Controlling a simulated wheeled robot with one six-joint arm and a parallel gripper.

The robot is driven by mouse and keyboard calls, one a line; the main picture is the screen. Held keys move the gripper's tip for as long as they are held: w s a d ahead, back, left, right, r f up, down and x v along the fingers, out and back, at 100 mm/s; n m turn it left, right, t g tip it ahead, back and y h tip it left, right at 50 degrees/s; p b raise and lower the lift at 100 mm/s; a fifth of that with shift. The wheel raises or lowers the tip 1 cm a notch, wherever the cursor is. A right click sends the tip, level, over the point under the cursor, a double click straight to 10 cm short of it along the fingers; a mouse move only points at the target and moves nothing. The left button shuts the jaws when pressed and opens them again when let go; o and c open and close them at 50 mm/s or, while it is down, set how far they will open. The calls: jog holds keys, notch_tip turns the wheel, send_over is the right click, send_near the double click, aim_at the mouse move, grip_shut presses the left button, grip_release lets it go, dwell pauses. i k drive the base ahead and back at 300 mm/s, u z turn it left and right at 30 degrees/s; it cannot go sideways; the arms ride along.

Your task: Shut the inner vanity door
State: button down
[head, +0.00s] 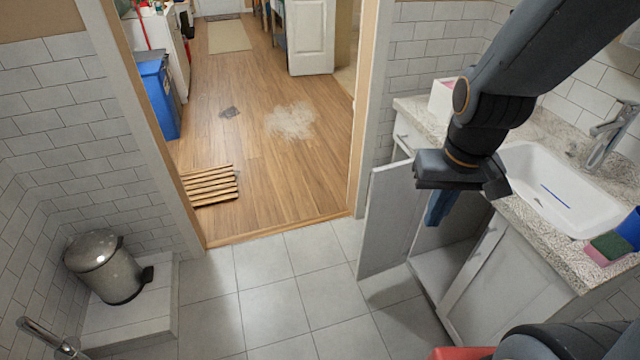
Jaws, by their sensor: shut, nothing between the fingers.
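The inner vanity door (390,217), a light grey panel, stands wide open on the left of the vanity's open compartment, swung out over the tiled floor. Part of the pale compartment floor (445,262) shows behind it. My gripper (439,203) hangs in front of the vanity, just right of the open door's upper part, and points down. It is shut and holds nothing. The fingers overlap the dark opening in the picture; I cannot tell whether they touch the door. My arm hides part of the countertop.
The other vanity door (515,290) is shut. A granite countertop (555,240) with a white sink (565,190) lies above. A sponge (608,247) sits at its edge. A metal bin (103,266) stands far left. Tiled floor (290,310) is clear left of the door.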

aim_at(395, 209)
jog(key=u, duration=0.3)
jog(key=i, duration=0.9)
jog(key=z, duration=0.75)
